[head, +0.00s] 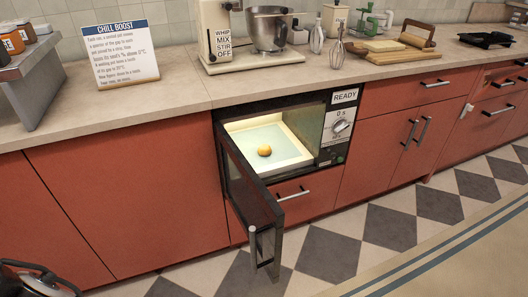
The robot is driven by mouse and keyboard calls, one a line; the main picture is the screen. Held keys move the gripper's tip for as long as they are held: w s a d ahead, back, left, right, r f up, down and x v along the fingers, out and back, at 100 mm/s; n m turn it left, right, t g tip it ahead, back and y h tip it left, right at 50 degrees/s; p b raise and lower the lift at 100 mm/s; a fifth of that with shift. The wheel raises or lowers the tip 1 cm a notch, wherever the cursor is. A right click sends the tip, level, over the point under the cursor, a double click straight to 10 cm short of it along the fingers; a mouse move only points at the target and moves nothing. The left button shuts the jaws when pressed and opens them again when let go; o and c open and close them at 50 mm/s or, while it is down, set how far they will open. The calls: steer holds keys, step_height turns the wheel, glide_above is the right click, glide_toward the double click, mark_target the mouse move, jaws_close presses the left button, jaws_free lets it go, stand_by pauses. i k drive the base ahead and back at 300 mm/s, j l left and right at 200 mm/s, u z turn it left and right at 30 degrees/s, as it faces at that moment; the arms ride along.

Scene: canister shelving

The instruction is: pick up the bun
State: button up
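The bun (264,150) is small, round and golden brown. It sits alone on the pale floor inside a lit built-in oven or chiller unit (232,111), which is set into the red cabinets below the counter. The unit's dark door (250,185) stands open, swung out toward me on the left side. A dark, curved piece at the bottom left corner, cut off by the picture edge, looks like part of my gripper (40,281). It is well apart from the bun and the unit. Its fingertips cannot be made out.
The open door with its handle (253,245) juts out over the checkered floor. The unit's panel has a dial (340,127) and a READY label. The counter above holds a sign (121,54), a stand mixer (243,35), whisks and a cutting board (385,46). The floor in front looks clear.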

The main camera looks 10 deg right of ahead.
mark_target(263, 150)
steer(key=i+l, duration=0.1)
steer(key=l, duration=0.3)
steer(key=i+l, duration=0.15)
steer(key=l, duration=0.2)
steer(key=i+l, duration=0.1)
steer(key=l, duration=0.3)
steer(key=i+l, duration=0.1)
steer(key=l, duration=0.3)
steer(key=i+l, duration=0.15)
steer(key=l, duration=0.2)
steer(key=i+l, duration=0.1)
steer(key=l, duration=0.3)
steer(key=i+l, duration=0.15)
steer(key=i, duration=0.15)
steer(key=i+l, duration=0.15)
steer(key=i, duration=0.15)
steer(key=i+j, duration=0.35)
steer(key=i, duration=0.15)
